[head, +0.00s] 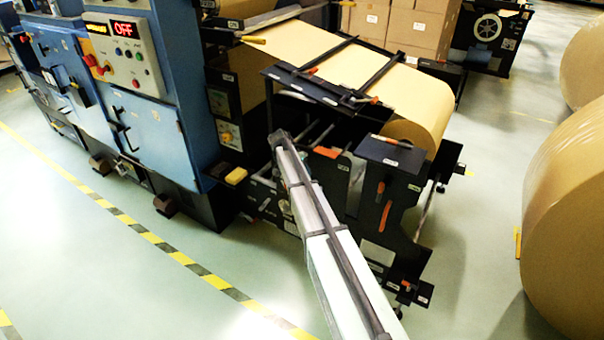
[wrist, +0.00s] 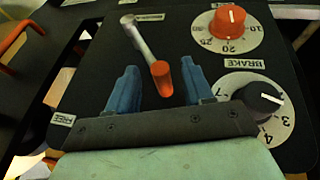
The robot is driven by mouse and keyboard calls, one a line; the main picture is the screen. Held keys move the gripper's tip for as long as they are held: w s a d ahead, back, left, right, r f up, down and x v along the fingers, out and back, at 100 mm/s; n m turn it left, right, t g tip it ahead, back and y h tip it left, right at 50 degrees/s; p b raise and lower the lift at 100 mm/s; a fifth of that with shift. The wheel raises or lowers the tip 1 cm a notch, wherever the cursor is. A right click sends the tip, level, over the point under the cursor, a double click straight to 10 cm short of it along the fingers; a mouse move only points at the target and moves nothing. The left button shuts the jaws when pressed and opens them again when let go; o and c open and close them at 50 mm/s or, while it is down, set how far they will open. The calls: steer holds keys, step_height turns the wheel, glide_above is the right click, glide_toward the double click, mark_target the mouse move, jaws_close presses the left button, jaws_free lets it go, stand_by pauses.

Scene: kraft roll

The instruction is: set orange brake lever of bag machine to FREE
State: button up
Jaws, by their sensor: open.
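In the wrist view the brake lever has a grey metal shaft and an orange grip (wrist: 162,78). The shaft runs from the upper left of a black panel (wrist: 95,75) down to the orange grip. My gripper (wrist: 159,68) has two blue fingers, open, one on each side of the lever's orange end, with visible gaps. A white FREE label (wrist: 63,119) is at the panel's lower left, left of my fingers. The lever's orange end points down and right, away from that label. In the head view my arm reaches the bag machine (head: 345,160); the lever cannot be made out there.
An orange knob on a numbered dial (wrist: 230,20) and a black knob on another dial (wrist: 266,100) sit right of the lever. A BRAKE label (wrist: 250,63) lies between them.

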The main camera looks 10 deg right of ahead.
steer(key=shift+d+f, duration=0.25)
steer(key=shift+f, duration=0.3)
steer(key=shift+c, duration=0.2)
jaws_close()
